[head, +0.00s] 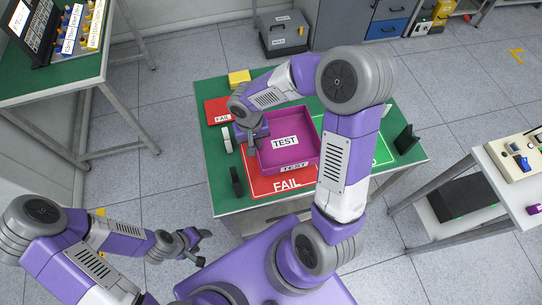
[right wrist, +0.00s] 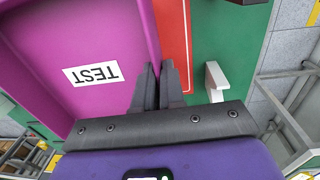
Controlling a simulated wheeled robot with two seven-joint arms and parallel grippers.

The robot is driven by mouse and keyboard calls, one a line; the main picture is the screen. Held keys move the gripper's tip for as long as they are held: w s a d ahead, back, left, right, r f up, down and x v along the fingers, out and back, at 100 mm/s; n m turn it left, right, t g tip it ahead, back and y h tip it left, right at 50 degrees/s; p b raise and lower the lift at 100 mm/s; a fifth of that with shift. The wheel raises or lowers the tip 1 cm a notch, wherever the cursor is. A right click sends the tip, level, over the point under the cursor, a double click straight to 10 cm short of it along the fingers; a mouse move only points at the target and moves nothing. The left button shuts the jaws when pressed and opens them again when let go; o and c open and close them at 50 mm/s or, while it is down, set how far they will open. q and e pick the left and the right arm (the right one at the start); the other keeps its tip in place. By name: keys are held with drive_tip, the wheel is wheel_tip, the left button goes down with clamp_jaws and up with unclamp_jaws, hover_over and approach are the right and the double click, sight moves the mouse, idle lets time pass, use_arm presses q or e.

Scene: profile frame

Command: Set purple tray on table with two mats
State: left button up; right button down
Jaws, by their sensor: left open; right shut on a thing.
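The purple tray (head: 304,126), labelled TEST, is over the back of the red FAIL mat (head: 262,186) on the green table (head: 212,160). A green mat (head: 381,152) lies to the right, partly behind my right arm. My right gripper (head: 256,143) is shut on the tray's left wall. In the right wrist view the fingers (right wrist: 158,88) pinch the wall of the tray (right wrist: 95,35). I cannot tell whether the tray's bottom touches the mat. My left gripper (head: 196,241) is open and empty, low at the left, off the table.
A smaller red FAIL piece (head: 218,110) and a yellow block (head: 239,77) are at the table's back left. A white upright piece (head: 227,141) and a black one (head: 236,181) stand at its left; another black one (head: 406,139) is right.

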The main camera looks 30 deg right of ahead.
wheel_tip(320, 180, down, 8)
drive_tip(key=shift+f+b, duration=0.1)
drive_tip(key=shift+b, duration=0.75)
drive_tip(key=c, duration=1.6)
unclamp_jaws()
drive_tip(key=o, duration=0.4)
